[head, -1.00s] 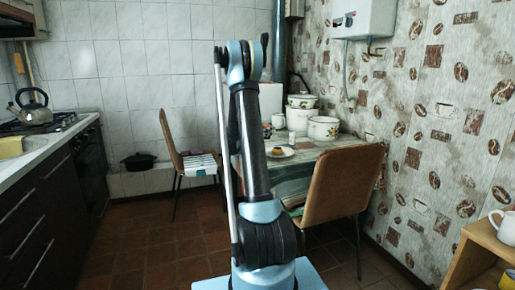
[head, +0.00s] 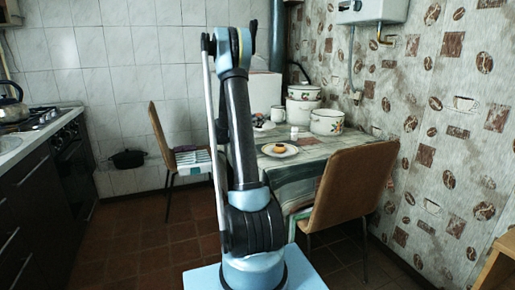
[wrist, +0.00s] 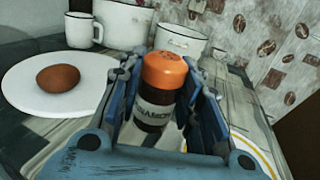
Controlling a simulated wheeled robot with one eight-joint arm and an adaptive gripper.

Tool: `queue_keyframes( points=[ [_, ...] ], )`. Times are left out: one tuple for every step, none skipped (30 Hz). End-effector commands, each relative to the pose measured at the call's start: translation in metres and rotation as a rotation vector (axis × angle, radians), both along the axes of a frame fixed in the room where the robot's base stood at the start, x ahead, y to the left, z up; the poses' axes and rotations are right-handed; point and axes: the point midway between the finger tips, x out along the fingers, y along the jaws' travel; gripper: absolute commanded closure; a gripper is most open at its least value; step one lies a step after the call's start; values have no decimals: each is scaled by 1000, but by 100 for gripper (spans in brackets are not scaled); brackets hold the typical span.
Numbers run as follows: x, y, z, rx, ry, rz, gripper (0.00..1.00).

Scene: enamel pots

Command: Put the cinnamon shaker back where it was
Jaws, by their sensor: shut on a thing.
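The cinnamon shaker (wrist: 164,72) has an orange cap, a dark body and a pale label with part of its name showing. In the wrist view it stands upright between the fingers of my gripper (wrist: 160,92), which is shut on it. Its base is partly hidden by the gripper, so I cannot tell whether it touches anything below. In the head view my arm hides the gripper, and I cannot make out the shaker there.
The table (head: 318,147) bears enamel pots (head: 327,122) and a plate with a pastry (head: 280,150). The wrist view shows a brown egg-like thing (wrist: 58,78) on a white board (wrist: 25,90), a white mug (wrist: 84,30) and a yellow-rimmed plate (wrist: 262,160). A chair (head: 352,185) stands at the table's near right.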

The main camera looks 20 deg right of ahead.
Motion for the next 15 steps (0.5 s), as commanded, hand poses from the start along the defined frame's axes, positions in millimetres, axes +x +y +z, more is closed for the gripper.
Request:
queue_keyframes(
  points=[
    [0, 0, 0, 0, 0, 0, 98],
    [0, 0, 0, 0, 0, 0, 98],
    [0, 0, 0, 0, 0, 0, 98],
    [0, 0, 0, 0, 0, 1, 98],
    [0, 1, -1, 0, 0, 1, 98],
    [1, 1, -2, 0, 0, 1, 98],
    [1, 1, -5, 0, 0, 2, 98],
    [1, 2, -8, 0, 0, 2, 98],
    [1, 2, -13, 0, 0, 2, 98],
    [1, 2, -18, 0, 0, 3, 98],
    [2, 3, -23, 0, 0, 3, 98],
    [2, 3, -29, 0, 0, 4, 98],
    [2, 3, -34, 0, 0, 4, 98],
    [2, 4, -39, 0, 0, 4, 98],
    [2, 4, -44, 0, 0, 4, 98]
  ],
)
